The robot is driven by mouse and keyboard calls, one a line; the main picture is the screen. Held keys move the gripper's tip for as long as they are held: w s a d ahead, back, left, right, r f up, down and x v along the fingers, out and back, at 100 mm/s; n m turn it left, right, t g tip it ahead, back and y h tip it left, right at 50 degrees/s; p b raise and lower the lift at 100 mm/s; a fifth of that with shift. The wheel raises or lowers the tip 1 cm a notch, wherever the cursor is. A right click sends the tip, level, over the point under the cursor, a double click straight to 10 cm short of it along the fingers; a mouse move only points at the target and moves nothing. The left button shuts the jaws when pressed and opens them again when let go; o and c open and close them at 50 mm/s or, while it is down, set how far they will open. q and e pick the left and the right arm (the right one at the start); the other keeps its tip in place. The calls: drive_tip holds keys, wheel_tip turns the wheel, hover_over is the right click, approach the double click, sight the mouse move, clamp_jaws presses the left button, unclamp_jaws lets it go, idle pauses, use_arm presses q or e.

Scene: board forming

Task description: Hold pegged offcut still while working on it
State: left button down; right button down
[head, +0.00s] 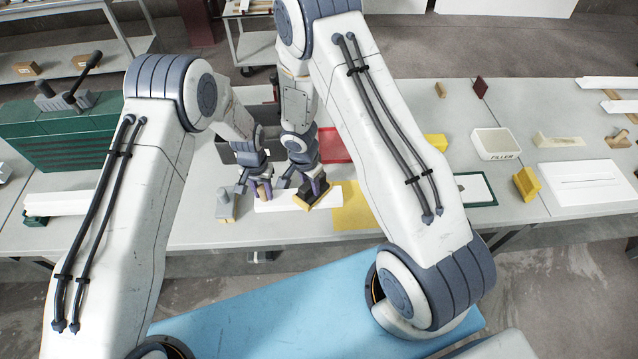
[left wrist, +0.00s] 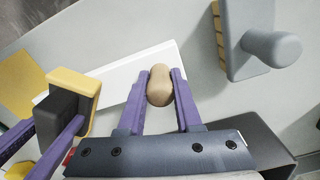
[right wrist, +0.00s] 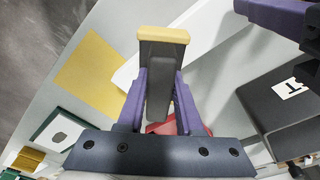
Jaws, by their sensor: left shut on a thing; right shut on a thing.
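The offcut is a flat white strip (head: 280,204) on the grey table; it also shows in the left wrist view (left wrist: 120,77). A rounded tan peg (left wrist: 159,88) stands at the strip. My left gripper (head: 258,191) is shut on the peg, one finger on each side. My right gripper (head: 312,187) is shut on a dark block with a yellow base (right wrist: 163,36). The block is over or at the right part of the strip in the head view; I cannot tell whether it touches. The grippers hide part of the strip.
A grey knobbed tool (head: 225,206) stands left of the strip. A yellow sheet (head: 353,210) lies to its right. Behind are a red tray (head: 336,146) and a dark bin (right wrist: 285,108). A white FILLER tub (head: 494,144) stands further right.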

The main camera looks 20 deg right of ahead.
drive_tip(key=shift+w+a, duration=0.25)
drive_tip(key=shift+a, duration=0.6)
drive_tip(key=shift+w+a, duration=0.25)
drive_tip(key=shift+a, duration=0.55)
wheel_tip(320, 180, up, 8)
drive_tip(key=shift+s+f, duration=0.1)
drive_tip(key=shift+f, duration=0.05)
